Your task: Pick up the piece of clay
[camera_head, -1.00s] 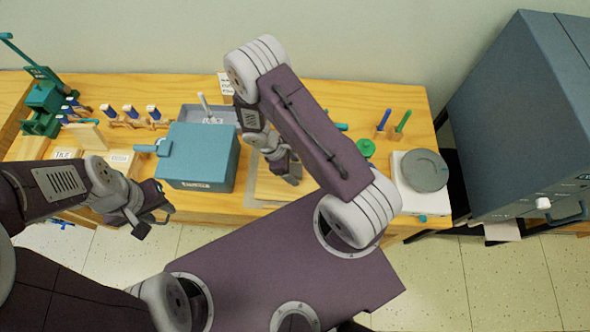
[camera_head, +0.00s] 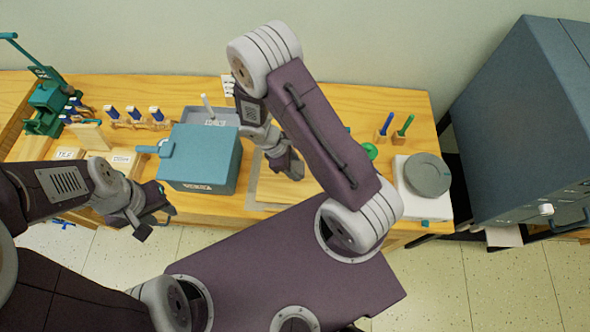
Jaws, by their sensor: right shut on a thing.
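My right gripper (camera_head: 290,166) is low over a flat board (camera_head: 262,192) on the table, just right of the teal box. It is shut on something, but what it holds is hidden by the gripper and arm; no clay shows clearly. My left gripper (camera_head: 153,214) hangs in front of the table's front edge, left of the box, with its fingers apart and nothing between them.
A teal lidded box (camera_head: 205,158) stands left of my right gripper, with a grey tray (camera_head: 190,113) behind it. A potter's wheel (camera_head: 427,176) is at the right end of the table (camera_head: 345,97). Upright tools and a teal press (camera_head: 45,105) stand farther off. A large blue-grey cabinet (camera_head: 520,120) is at right.

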